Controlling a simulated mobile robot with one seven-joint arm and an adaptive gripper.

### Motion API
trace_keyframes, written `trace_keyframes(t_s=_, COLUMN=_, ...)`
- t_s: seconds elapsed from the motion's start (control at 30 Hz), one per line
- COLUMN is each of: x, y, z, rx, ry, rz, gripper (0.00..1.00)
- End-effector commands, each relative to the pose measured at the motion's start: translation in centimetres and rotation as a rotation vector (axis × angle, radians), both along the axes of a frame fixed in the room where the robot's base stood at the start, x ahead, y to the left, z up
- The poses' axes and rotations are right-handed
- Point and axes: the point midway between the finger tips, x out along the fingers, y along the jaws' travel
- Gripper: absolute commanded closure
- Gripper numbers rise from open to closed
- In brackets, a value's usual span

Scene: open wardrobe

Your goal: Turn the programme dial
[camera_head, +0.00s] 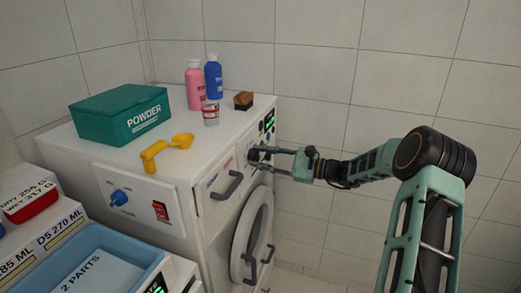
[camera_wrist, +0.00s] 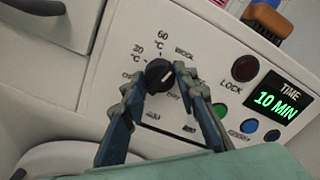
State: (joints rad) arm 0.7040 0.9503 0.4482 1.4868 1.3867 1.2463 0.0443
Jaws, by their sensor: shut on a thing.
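The programme dial (camera_wrist: 159,75) is a round black knob with a white pointer line on the washing machine's white front panel. Temperature and programme labels ring it, including 30 °C, 60 °C and WOOL. My gripper (camera_wrist: 160,80) has one finger on each side of the dial and is shut on it. In the head view my gripper (camera_head: 260,155) reaches the machine's front panel from the right, and the dial is mostly hidden behind the fingers. The display (camera_wrist: 275,102) reads TIME 10 MIN.
A drawer handle (camera_head: 228,186) and the round door (camera_head: 252,235) are below. A green powder box (camera_head: 122,114), bottles, a brush and a yellow scoop (camera_head: 166,150) stand on top.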

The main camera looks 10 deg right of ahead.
Motion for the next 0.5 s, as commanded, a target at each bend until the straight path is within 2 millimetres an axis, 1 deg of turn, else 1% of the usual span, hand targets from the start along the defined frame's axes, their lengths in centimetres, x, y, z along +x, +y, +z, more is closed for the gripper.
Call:
trace_keyframes(t_s=0.03, x=-0.07, y=-0.02, z=0.24, rx=0.014, ry=0.029, rz=0.001, gripper=0.97)
trace_keyframes(t_s=0.2, x=-0.07, y=-0.02, z=0.10, rx=0.059, ry=0.105, rz=0.001, gripper=0.97)
trace_keyframes(t_s=0.5, x=-0.05, y=-0.02, z=-0.04, rx=0.096, ry=0.168, rz=0.001, gripper=0.97)
